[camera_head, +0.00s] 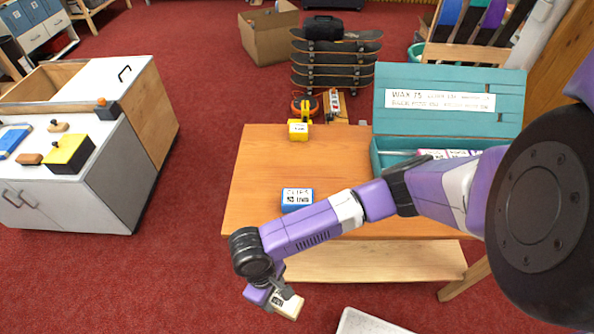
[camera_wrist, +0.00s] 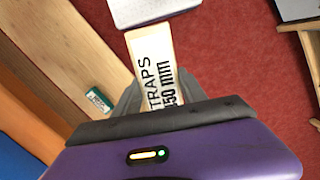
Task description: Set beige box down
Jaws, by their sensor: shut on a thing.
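My gripper (camera_head: 281,294) is shut on the beige box (camera_head: 289,307) and holds it in front of the table's near edge, over the red floor. In the wrist view the beige box (camera_wrist: 153,72) sticks out past the fingers, with its white label showing "TRAPS" and "50 MM". Its lower end is hidden by my gripper. The wooden table (camera_head: 255,170) stands beyond my gripper, with a low shelf (camera_head: 370,262) under its top.
A blue labelled box (camera_head: 297,199) and a yellow box (camera_head: 298,130) stand on the table. An open teal case (camera_head: 450,113) is at its right. A white object (camera_head: 365,322) lies at the bottom edge; a similar one shows in the wrist view (camera_wrist: 150,10). A grey cabinet (camera_head: 75,200) stands left.

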